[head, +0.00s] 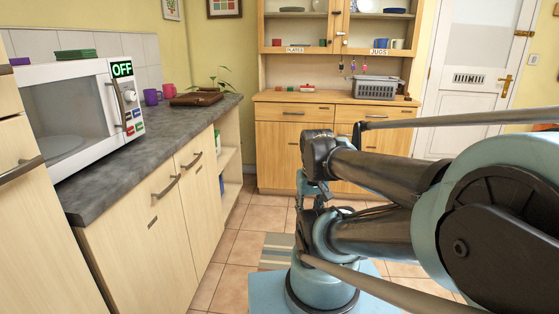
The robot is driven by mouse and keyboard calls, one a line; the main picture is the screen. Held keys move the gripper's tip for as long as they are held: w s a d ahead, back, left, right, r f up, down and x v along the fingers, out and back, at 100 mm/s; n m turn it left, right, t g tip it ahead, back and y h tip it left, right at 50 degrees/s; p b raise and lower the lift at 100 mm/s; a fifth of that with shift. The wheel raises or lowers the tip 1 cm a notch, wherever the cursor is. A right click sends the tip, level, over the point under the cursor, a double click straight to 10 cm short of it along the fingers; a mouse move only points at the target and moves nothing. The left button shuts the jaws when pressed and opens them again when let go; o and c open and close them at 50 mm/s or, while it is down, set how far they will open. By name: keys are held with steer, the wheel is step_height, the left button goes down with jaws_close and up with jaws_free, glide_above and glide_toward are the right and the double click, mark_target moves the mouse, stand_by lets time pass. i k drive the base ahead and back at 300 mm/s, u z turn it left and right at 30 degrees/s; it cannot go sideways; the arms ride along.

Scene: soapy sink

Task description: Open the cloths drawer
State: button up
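No label reading "cloths" is legible, so I cannot tell which drawer is the cloths drawer. The wooden dresser at the back has a left drawer (280,113) and a right drawer (350,115), both looking shut. My arm partly covers the right side of the dresser. The counter fronts on the left carry bar handles and small dark plates too small to read, on a near front (135,245) and a farther front (198,190). These fronts look shut. My arm crosses the right half of the picture, and I cannot make out my gripper.
A microwave (70,108) marked OFF stands on the grey counter (130,160). Purple and pink mugs, a board and a plant are behind it. A grey basket (376,89) sits on the dresser.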

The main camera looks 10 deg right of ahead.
mark_target(344, 114)
steer(key=z, duration=0.35)
steer(key=i, duration=1.05)
steer(key=z, duration=0.5)
steer(key=i, duration=0.6)
steer(key=z, duration=0.2)
